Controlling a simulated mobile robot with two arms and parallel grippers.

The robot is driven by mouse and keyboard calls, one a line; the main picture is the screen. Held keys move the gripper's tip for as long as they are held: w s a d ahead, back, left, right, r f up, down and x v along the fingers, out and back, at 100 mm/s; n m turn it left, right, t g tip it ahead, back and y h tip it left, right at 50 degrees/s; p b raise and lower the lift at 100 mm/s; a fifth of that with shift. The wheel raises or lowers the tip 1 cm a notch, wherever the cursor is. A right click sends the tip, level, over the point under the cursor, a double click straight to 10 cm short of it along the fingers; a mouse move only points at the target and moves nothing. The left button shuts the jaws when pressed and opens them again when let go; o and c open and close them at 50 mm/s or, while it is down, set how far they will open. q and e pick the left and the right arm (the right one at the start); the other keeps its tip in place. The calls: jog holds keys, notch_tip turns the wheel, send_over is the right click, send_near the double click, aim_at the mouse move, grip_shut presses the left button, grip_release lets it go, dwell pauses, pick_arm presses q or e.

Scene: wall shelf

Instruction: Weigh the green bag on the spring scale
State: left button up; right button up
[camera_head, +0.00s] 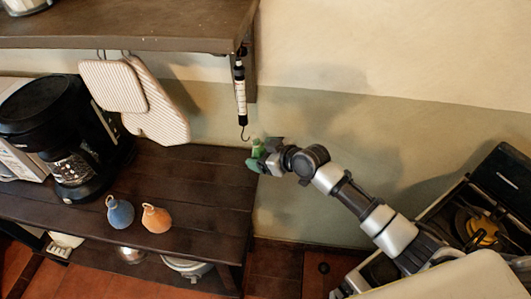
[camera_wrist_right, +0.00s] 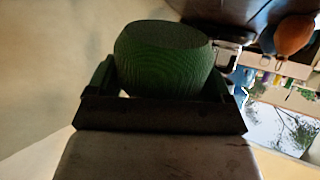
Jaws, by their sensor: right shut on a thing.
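The green bag (camera_head: 254,165) is held in my right gripper (camera_head: 262,160) in the head view, off the right edge of the wooden counter. In the right wrist view the green bag (camera_wrist_right: 163,60) fills the space between the two fingers (camera_wrist_right: 165,95). The spring scale (camera_head: 240,88) hangs upright under the shelf's right end. Its hook (camera_head: 245,134) is just above and left of the bag. I cannot tell whether the bag's loop touches the hook. My left gripper is not in view.
A blue bag (camera_head: 120,212) and an orange bag (camera_head: 156,218) stand on the wooden counter (camera_head: 200,180). A black coffee maker (camera_head: 50,130) stands at left. Striped pot holders (camera_head: 150,105) hang under the shelf (camera_head: 130,28). A stove (camera_head: 480,215) is at right.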

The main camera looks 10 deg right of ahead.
jog(key=shift+w+a, duration=0.1)
jog(key=shift+a, duration=0.05)
jog(key=shift+w+a, duration=0.15)
jog(key=shift+a, duration=0.2)
jog(key=shift+f, duration=0.15)
dwell(0.4)
jog(key=shift+w+a+f+b, duration=0.1)
jog(key=shift+a+f+b, duration=0.15)
jog(key=shift+f+b, duration=0.15)
dwell(0.3)
jog(key=shift+a+f+b, duration=0.15)
jog(key=shift+f+b, duration=0.35)
jog(key=shift+b, duration=0.05)
